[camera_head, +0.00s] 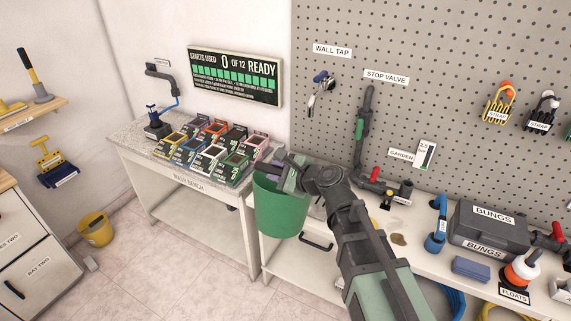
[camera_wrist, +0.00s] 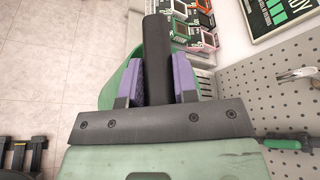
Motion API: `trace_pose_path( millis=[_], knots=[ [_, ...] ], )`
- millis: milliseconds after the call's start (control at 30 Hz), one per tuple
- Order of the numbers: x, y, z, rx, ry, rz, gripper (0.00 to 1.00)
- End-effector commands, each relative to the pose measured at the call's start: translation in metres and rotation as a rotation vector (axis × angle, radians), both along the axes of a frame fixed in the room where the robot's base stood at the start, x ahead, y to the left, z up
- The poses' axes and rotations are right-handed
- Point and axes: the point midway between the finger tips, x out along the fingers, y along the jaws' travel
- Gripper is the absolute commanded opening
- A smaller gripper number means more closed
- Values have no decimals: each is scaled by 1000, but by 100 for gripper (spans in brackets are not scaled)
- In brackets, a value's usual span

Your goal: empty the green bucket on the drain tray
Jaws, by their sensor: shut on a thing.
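The green bucket (camera_head: 281,212) hangs below my gripper (camera_head: 291,172) in the head view, roughly upright, at the right end of the wash bench (camera_head: 190,185). In the wrist view, my gripper (camera_wrist: 160,80) has its purple pads shut on a dark round grip, with the bucket's green rim (camera_wrist: 119,72) behind it. The bucket appears clear of the floor. Its inside is hidden, so I cannot tell what it holds. I cannot clearly make out the drain tray; the bucket and gripper cover that end of the bench.
A counter with a stop valve pipe (camera_head: 362,125) and a bungs case (camera_head: 486,229) stands right. A yellow bucket (camera_head: 95,228) sits on open floor at left.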

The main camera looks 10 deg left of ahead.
Motion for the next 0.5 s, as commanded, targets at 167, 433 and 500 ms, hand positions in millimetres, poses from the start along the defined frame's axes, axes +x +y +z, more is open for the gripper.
trace_pose_path(
  millis=[167, 433, 500],
  knots=[
    [-26, 6, -30, -41, -141, 2, 0],
    [-35, 10, -38, -69, -239, 1, 0],
    [-35, 10, -38, -69, -239, 1, 0]
  ],
)
